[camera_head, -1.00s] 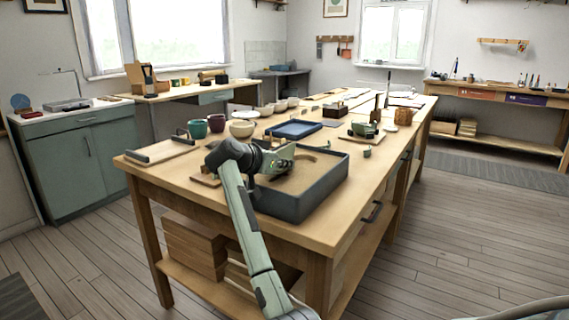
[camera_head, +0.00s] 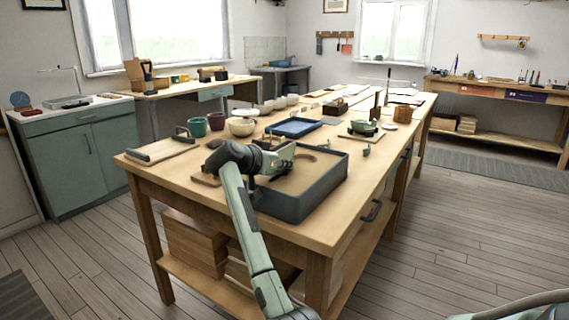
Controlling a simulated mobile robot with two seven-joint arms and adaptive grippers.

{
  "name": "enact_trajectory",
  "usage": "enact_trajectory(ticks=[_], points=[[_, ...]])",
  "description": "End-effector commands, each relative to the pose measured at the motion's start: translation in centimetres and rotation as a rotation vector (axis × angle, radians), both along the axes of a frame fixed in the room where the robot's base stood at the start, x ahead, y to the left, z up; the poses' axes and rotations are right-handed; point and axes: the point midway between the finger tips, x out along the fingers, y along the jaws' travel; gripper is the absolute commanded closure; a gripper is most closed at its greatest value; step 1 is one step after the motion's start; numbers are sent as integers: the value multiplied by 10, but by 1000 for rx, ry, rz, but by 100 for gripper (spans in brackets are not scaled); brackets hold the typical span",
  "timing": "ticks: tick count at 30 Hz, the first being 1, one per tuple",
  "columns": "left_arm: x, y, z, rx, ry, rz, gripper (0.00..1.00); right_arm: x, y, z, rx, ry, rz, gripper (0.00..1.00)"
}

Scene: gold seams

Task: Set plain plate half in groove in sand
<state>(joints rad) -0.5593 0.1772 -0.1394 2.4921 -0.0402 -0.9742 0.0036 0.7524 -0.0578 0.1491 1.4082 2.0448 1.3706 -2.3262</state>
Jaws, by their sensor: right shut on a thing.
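The dark grey tray (camera_head: 320,190) of sand (camera_head: 297,177) stands on the near end of the wooden table. A curved darker mark, which looks like the groove (camera_head: 326,156), shows in the sand towards the back. My right gripper (camera_head: 282,163) is over the left part of the tray, low above the sand. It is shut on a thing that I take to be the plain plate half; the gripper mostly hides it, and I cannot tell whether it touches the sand. My left gripper is not in view.
A board with dark handles (camera_head: 160,152) lies left of the tray. Several cups and bowls (camera_head: 242,127) and a blue tray (camera_head: 293,128) stand behind it. The table's right front corner is bare.

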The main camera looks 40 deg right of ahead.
Motion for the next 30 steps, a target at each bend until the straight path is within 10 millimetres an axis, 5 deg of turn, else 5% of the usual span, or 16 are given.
enact_trajectory(ticks=[30], points=[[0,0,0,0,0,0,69,0,0,-9,6,7,0,100]])
